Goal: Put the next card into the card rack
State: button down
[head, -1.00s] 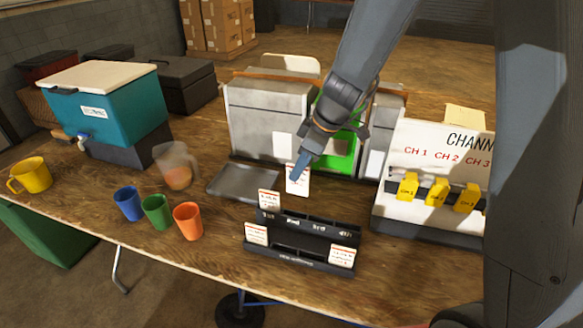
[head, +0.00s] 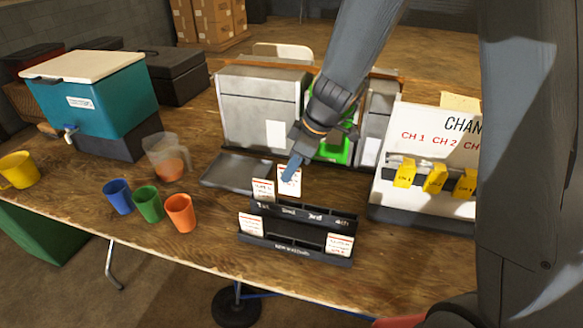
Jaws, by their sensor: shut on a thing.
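The black card rack (head: 290,250) stands near the front edge of the table, with two tiers of slots. One white card with red print (head: 262,190) stands in the upper tier at the left. Another card (head: 250,224) is in the lower tier at the left, and a third (head: 339,244) is in the lower tier at the right. My gripper (head: 291,170) is shut on a white card (head: 289,183). It holds this card upright just behind the upper tier, to the right of the upper left card. The held card's lower edge is close to the rack; I cannot tell whether they touch.
A grey tray (head: 240,171) lies behind the rack. Grey metal boxes (head: 262,110) stand behind it. A white channel panel with yellow blocks (head: 435,178) stands at the right. Blue, green and orange cups (head: 181,213) and a clear jug (head: 168,158) are at the left.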

aim_at(285, 193)
jog(key=shift+f+b, duration=0.6)
jog(key=shift+f, duration=0.65)
jog(key=shift+f+b, duration=1.55)
jog(key=shift+b, duration=0.8)
jog(key=c, duration=1.9)
grip_release()
jog(key=shift+o, duration=0.2)
jog(key=shift+r, duration=0.1)
jog(key=v, duration=0.7)
jog(key=shift+d+r, duration=0.2)
jog(key=shift+r, duration=0.05)
